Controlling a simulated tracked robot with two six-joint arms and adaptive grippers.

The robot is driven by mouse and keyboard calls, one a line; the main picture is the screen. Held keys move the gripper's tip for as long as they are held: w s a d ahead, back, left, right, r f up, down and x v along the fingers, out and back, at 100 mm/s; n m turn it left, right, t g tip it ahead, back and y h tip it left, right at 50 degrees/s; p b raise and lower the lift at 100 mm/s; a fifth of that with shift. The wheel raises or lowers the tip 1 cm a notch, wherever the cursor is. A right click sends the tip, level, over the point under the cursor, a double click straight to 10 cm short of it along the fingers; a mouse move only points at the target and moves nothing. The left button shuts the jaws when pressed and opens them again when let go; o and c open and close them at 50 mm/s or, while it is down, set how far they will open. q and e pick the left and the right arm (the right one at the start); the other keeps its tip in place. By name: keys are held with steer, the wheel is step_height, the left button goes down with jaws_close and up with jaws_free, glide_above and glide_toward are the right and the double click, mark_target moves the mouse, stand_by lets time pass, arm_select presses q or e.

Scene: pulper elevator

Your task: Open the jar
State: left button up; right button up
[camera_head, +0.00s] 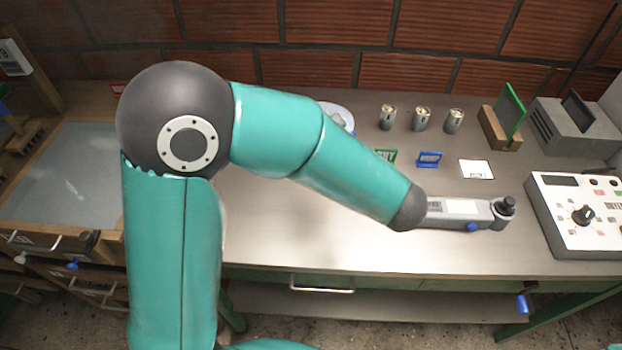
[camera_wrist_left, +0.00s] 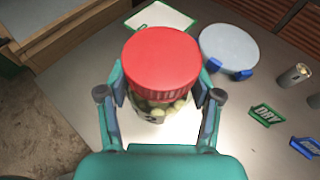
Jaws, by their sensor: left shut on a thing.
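The jar (camera_wrist_left: 157,115) shows in the left wrist view. It is clear, holds pale beans, and has a wide red lid (camera_wrist_left: 160,58) sitting on top. My left gripper (camera_wrist_left: 161,88) is shut on the jar, one finger on each side at about the lid's height. I cannot tell whether the pads press on the lid or on the glass just under it. In the head view my teal arm hides both the jar and the left gripper. My right gripper is in neither view.
A round plate (camera_wrist_left: 230,48) lies close behind the jar, with a green DRY sign (camera_wrist_left: 267,114) and blue sign (camera_head: 430,159) to the right. Several cans (camera_head: 421,118) stand at the back. A grey handheld device (camera_head: 458,208) and control box (camera_head: 581,215) occupy the right.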

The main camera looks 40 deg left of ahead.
arm_select(q)
step_height(320, 180, up, 6)
steer(key=shift+r, duration=0.1)
steer(key=o, duration=0.7)
steer(key=c, duration=1)
